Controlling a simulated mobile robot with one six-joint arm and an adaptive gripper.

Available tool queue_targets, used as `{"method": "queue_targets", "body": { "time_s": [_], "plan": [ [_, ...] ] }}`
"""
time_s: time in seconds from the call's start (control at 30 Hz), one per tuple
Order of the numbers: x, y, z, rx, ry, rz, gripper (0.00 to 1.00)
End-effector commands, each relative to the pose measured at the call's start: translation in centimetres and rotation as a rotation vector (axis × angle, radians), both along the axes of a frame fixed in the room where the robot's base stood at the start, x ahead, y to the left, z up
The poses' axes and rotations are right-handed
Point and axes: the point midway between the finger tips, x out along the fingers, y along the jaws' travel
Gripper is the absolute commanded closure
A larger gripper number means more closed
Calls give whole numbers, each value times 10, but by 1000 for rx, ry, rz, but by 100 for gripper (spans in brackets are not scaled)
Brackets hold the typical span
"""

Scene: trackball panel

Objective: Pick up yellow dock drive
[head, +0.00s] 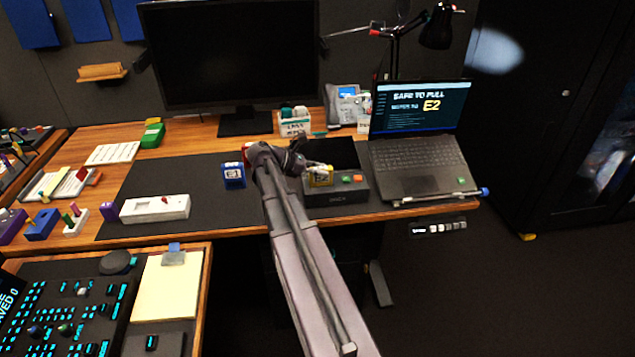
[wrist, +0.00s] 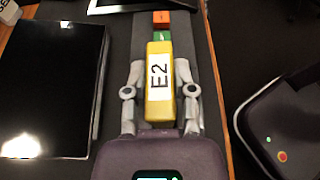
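The yellow dock drive (wrist: 160,100) has a white label reading E2. In the wrist view it stands between the two fingers of my gripper (wrist: 160,75), which lie close against its left and right sides. In the head view the yellow drive (head: 319,178) shows at the left part of the black dock (head: 338,197), just below the tip of my gripper (head: 318,166). My gripper appears shut on the drive. Whether the drive's lower end is still in the dock is hidden.
An open laptop (head: 418,150) reading "SAFE TO PULL E2" stands right. A monitor (head: 230,60) and a phone (head: 346,100) are behind.

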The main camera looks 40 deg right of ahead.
Motion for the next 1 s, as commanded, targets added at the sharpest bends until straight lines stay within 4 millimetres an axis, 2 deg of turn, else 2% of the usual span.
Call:
{"method": "queue_targets", "body": {
  "time_s": [0.57, 1.0],
  "plan": [
    [0, 0, 6, -1, -1, 1, 100],
    [1, 0, 43, -2, -1, 1, 100]
  ]
}}
